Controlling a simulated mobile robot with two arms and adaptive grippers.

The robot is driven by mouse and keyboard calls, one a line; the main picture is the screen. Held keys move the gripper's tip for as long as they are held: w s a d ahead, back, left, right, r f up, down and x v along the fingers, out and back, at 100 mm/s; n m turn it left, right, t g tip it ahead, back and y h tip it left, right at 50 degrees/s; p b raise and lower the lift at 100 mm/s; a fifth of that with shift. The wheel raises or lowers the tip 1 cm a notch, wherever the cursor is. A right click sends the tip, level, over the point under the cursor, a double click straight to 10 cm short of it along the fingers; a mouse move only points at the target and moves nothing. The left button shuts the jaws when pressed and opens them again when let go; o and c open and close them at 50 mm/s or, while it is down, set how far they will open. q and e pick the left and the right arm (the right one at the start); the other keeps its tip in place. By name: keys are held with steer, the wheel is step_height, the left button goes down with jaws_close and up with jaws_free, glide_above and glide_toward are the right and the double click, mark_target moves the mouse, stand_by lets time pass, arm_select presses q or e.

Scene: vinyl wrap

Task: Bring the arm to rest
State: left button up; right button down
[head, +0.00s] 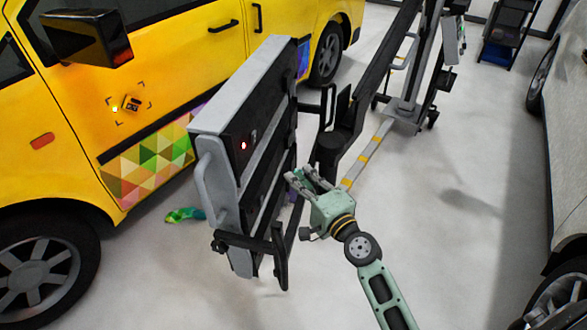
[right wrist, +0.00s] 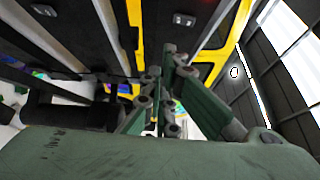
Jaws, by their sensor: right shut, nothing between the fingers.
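My right arm (head: 375,280) comes in from the bottom right of the head view. Its green right gripper (head: 302,178) is close beside the black and grey panel unit (head: 245,150), and I cannot tell whether they touch. The gripper's fingers point up and left and are empty. In the right wrist view the finger links (right wrist: 163,85) stand close together, with the dark panel at the left. My left gripper and left arm are not in view.
A yellow van (head: 180,70) with a coloured triangle pattern (head: 150,165) stands at the left. A colourful crumpled piece (head: 185,215) lies on the floor. A black jointed support (head: 345,125) and wheeled stand (head: 405,110) are behind the gripper. Pale floor (head: 460,220) is clear at the right.

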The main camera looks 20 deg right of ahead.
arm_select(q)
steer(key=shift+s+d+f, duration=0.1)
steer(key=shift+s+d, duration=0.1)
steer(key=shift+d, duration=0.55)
arm_select(e)
steer(key=shift+s, duration=0.35)
